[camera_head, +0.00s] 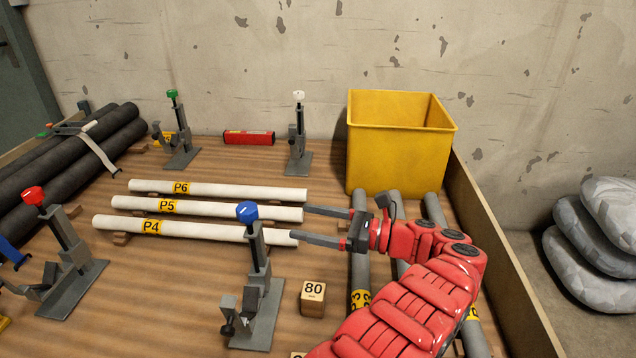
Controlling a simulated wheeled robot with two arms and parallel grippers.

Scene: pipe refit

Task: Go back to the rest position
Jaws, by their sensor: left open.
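My left gripper (299,222) is open. Its red arm rises from the bottom of the head view, and its two dark fingers point left at the right ends of the white pipes P5 (230,210) and P4 (205,230). One fingertip is by the end of P5, the other by the end of P4; I cannot tell whether they touch. I see nothing held between the fingers. White pipe P6 (240,191) lies behind them, parallel. My right gripper is not in view.
A blue-topped clamp (262,290) and an 80 block (313,298) stand near the arm. A yellow bin (398,145) stands at the back right. Grey pipes (361,270) lie under the arm. A red-topped clamp (65,255) and dark pipes (70,160) are left. A wooden rim (500,270) edges the right.

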